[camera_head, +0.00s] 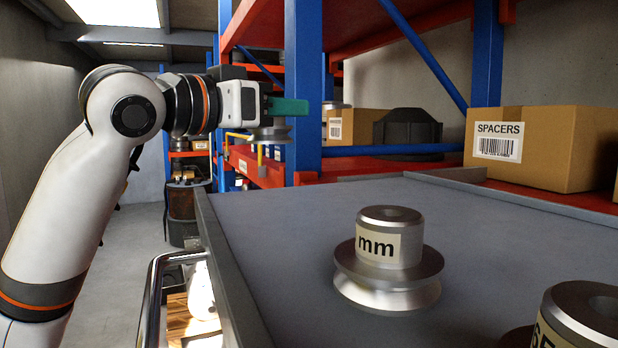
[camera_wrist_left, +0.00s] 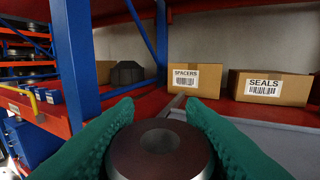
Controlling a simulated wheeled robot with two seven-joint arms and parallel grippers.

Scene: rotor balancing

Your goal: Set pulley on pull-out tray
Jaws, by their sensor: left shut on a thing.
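My left gripper (camera_head: 288,107), with green fingers, is shut on a metal pulley (camera_head: 270,132). It holds the pulley in the air beyond the left rim of the grey pull-out tray (camera_head: 480,225). In the left wrist view the round top of this pulley (camera_wrist_left: 160,152) shows between the two green fingers; its lower part is hidden. A second pulley (camera_head: 388,262), with a label ending in "mm", stands upright on the tray. Another labelled metal pulley (camera_head: 585,318) is at the bottom right, cut off by the picture edge. My right gripper is not in view.
A "SPACERS" box (camera_head: 545,150) and a dark round housing (camera_head: 408,130) stand behind the tray. A blue rack upright (camera_head: 303,80) rises close behind the left gripper. A "SEALS" box (camera_wrist_left: 268,88) shows in the wrist view. The tray's middle and back are clear.

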